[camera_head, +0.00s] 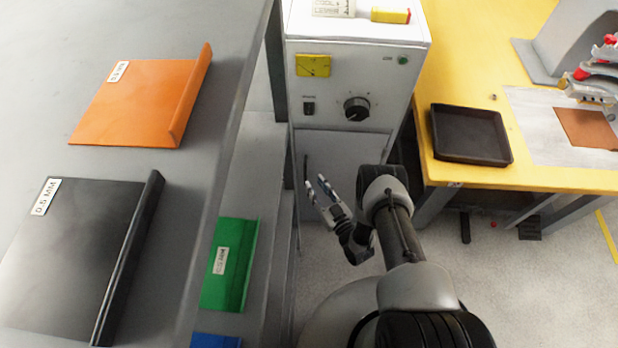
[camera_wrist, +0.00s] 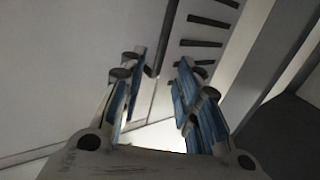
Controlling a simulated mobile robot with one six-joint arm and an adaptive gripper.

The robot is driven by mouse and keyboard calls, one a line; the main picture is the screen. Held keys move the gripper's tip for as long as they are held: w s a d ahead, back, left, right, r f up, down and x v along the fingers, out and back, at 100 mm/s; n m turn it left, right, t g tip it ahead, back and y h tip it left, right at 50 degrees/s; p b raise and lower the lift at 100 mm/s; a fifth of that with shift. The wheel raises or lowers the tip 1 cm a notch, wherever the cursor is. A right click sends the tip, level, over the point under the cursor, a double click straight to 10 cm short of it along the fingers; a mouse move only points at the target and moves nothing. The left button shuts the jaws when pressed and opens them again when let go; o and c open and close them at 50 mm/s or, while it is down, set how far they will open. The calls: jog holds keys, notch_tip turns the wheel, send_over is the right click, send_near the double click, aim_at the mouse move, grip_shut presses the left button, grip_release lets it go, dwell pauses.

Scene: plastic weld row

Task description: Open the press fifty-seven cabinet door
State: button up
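The grey press cabinet (camera_head: 345,85) stands in the middle of the head view, with its lower door (camera_head: 350,148) lying flush in the front and looking closed. A thin dark upright handle (camera_head: 305,168) is at the door's left side; it also shows as a dark bar (camera_wrist: 166,40) in the wrist view. My gripper (camera_head: 316,184) is open and empty in front of the handle's lower part. In the wrist view, my gripper's fingers (camera_wrist: 157,75) stand apart, with the lower end of the bar between them in the picture. Whether they touch it I cannot tell.
A grey bench (camera_head: 225,25) with an orange folder-like sheet (camera_head: 140,100) and a black one (camera_head: 75,240) is at left. A green one (camera_head: 230,262) lies on its lower shelf. A yellow table (camera_head: 470,60) with a black tray (camera_head: 470,133) is at right.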

aim_at(306, 172)
jog(key=shift+b+x, duration=0.65)
jog(key=shift+x, duration=2.1)
jog(key=shift+c, duration=0.5)
grip_shut()
